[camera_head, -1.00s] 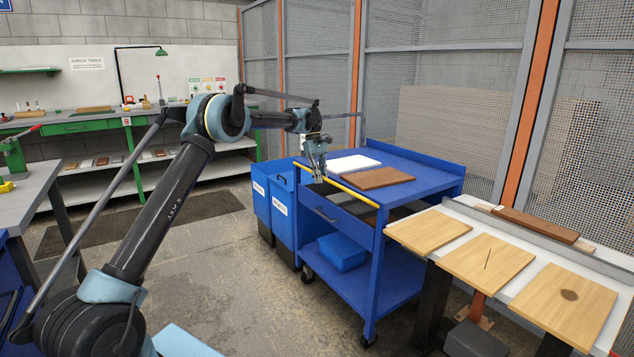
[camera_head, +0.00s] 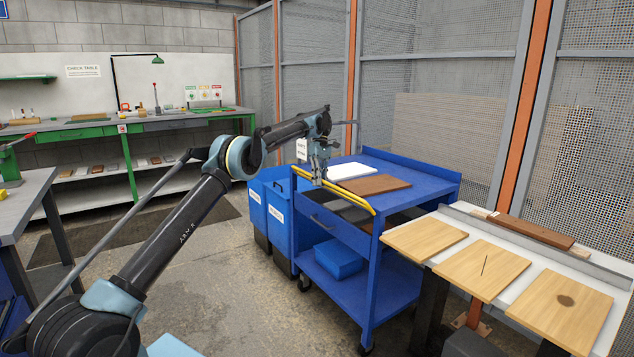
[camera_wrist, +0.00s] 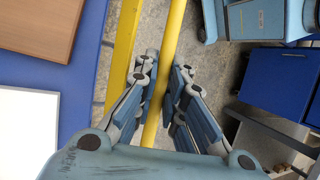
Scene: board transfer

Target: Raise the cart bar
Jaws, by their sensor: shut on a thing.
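The blue cart (camera_head: 425,186) stands in the middle of the head view. Its yellow bar (camera_head: 352,194) runs along the near top edge, above the drawer front. My gripper (camera_head: 319,181) is at the left part of the bar, pointing down. In the wrist view, the bar (camera_wrist: 172,40) passes between the fingers of my gripper (camera_wrist: 165,75), which are shut on it. A second yellow strip (camera_wrist: 122,45) runs beside the bar along the cart edge, with a gap showing floor between them. The fingers hide part of the bar.
A white board (camera_head: 352,171) and a brown board (camera_head: 376,185) lie on the cart top. Blue bins (camera_head: 279,215) stand close at its left. A table (camera_head: 455,212) with light wooden boards is close at its right. Open floor (camera_head: 230,290) lies in front of the cart.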

